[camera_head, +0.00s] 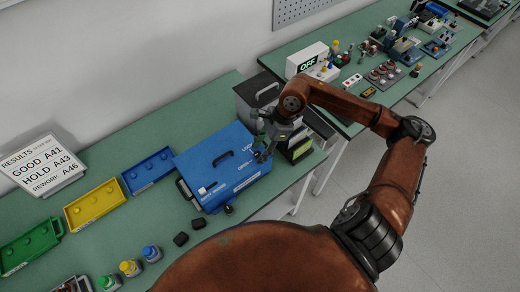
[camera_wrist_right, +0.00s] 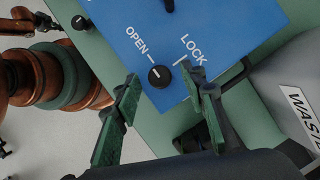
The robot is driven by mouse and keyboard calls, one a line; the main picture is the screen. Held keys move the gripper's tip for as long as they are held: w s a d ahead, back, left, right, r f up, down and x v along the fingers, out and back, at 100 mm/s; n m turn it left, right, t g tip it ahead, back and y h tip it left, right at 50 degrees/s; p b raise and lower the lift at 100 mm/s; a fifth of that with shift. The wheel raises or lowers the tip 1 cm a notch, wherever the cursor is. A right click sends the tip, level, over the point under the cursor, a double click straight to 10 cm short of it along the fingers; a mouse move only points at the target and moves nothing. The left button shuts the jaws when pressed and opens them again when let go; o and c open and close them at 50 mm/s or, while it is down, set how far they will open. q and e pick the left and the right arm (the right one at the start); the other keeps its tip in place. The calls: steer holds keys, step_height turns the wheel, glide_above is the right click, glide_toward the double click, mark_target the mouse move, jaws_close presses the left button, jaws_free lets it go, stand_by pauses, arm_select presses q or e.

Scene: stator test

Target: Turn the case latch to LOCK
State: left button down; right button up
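The blue case (camera_head: 222,180) sits on the green table in the head view. Its black round latch knob (camera_wrist_right: 158,76) shows in the right wrist view, between the printed words OPEN and LOCK. The knob's small white mark appears to face the OPEN tick. My right gripper (camera_head: 263,154) is at the right end of the case in the head view. In the wrist view its two green-padded fingers (camera_wrist_right: 160,90) are spread and empty, with the knob just beyond and between the tips; I see no contact. My left gripper is not in view.
A dark grey bin (camera_head: 246,98) stands behind the case, and a grey box with lettering (camera_wrist_right: 297,85) is close to the right finger. Blue (camera_head: 149,171), yellow (camera_head: 95,205) and green (camera_head: 30,247) trays lie left.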

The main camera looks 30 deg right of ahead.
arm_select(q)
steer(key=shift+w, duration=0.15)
arm_select(e)
steer(key=shift+c, duration=0.7)
jaws_close()
